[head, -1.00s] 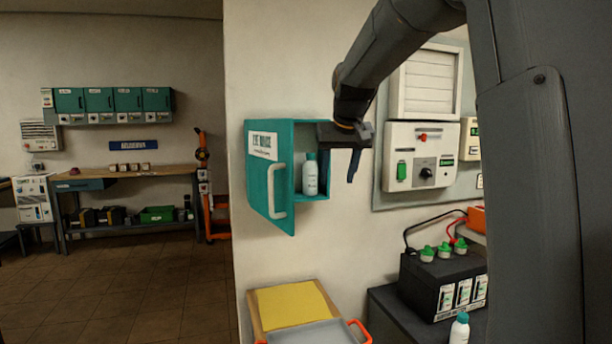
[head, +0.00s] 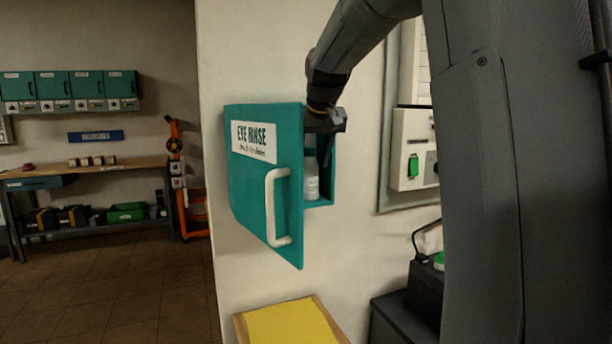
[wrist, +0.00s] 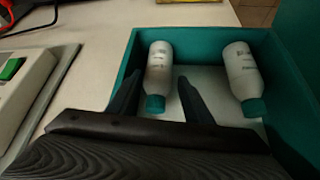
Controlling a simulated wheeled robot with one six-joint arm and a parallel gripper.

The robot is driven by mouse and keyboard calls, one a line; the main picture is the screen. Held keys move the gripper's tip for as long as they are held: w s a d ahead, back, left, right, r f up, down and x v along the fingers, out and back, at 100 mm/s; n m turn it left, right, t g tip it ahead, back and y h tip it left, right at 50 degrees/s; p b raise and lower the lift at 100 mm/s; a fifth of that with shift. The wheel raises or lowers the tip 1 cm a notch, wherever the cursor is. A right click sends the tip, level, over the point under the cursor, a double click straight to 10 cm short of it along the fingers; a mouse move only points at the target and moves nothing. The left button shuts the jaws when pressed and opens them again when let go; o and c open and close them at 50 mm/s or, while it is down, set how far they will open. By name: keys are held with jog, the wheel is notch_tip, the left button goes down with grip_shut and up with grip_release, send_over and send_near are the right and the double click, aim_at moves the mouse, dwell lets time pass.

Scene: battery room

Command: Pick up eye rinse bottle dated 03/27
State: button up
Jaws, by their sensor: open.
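Two white bottles with teal caps are inside the teal eye rinse cabinet, seen upside down in the wrist view: a left bottle (wrist: 158,70) and a right bottle (wrist: 243,76). Their print is too small to read a date. My gripper (wrist: 158,77) is open and empty, its fingertips on either side of the left bottle's lower picture half; I cannot tell whether they touch it. In the head view my gripper (head: 325,122) is at the cabinet opening, above one visible bottle (head: 311,182).
The cabinet door (head: 250,195) stands open with a white handle, covering part of the opening. The cabinet's side wall (wrist: 122,75) is close to my fingers. A yellow-topped board (head: 290,325) is below. A wall control panel (head: 413,150) is to the right.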

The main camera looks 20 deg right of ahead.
aim_at(311, 166)
jog(key=p+x, duration=0.2)
jog(key=x, duration=0.4)
jog(key=shift+w+d+f, duration=0.1)
jog(key=shift+w+f, duration=0.1)
jog(key=shift+f, duration=0.05)
jog(key=shift+c, duration=0.4)
jog(key=c, duration=0.7)
jog(key=shift+c, duration=0.6)
jog(key=shift+r, duration=0.2)
